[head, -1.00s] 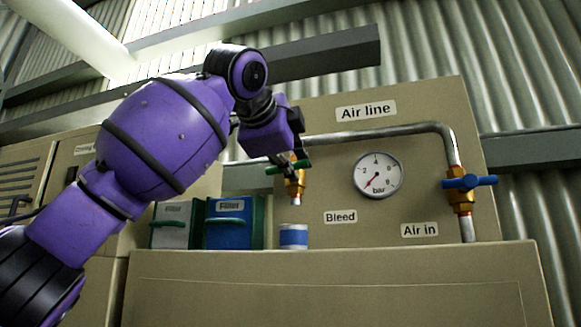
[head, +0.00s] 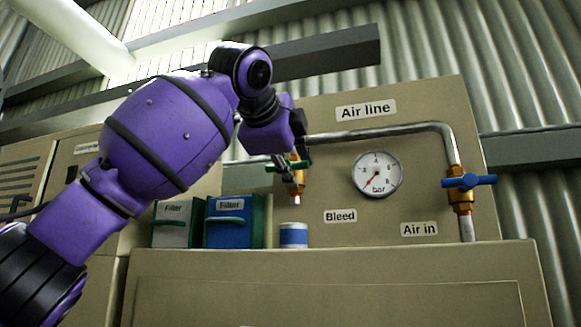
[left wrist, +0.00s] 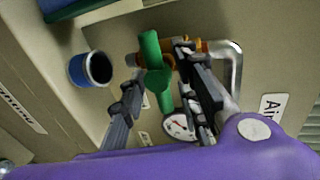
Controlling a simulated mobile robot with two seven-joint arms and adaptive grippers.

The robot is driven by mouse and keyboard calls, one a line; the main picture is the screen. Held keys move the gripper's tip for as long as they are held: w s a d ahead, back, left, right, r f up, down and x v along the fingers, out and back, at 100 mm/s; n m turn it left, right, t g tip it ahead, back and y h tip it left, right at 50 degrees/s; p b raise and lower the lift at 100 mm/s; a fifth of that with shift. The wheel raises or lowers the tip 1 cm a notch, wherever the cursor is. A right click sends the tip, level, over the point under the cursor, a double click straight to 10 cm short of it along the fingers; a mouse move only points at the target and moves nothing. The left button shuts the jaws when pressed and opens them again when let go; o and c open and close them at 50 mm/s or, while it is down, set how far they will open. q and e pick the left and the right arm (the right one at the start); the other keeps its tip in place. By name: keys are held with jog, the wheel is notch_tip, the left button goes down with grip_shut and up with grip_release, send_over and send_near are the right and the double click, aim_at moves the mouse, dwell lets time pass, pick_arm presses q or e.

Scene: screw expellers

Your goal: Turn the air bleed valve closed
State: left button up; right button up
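The air bleed valve has a green handle (head: 303,166) on a brass body (head: 297,184), above the "Bleed" label on the air line panel. In the head view the handle looks roughly level, partly hidden by my left gripper (head: 284,172). In the left wrist view the green handle (left wrist: 153,78) lies between the two spread fingers of my left gripper (left wrist: 156,68). The right finger is close to the handle and there is a gap to the left finger. I cannot tell whether either finger touches it. My right gripper is not in view.
A blue and white cup (head: 293,235) stands below the bleed outlet. Blue (head: 232,222) and grey (head: 178,224) filter boxes stand left of it. A pressure gauge (head: 377,174) and the blue-handled "Air in" valve (head: 468,181) are to the right, joined by a bent pipe (head: 400,130).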

pick_arm(q)
jog(key=v, duration=1.2)
dwell(0.6)
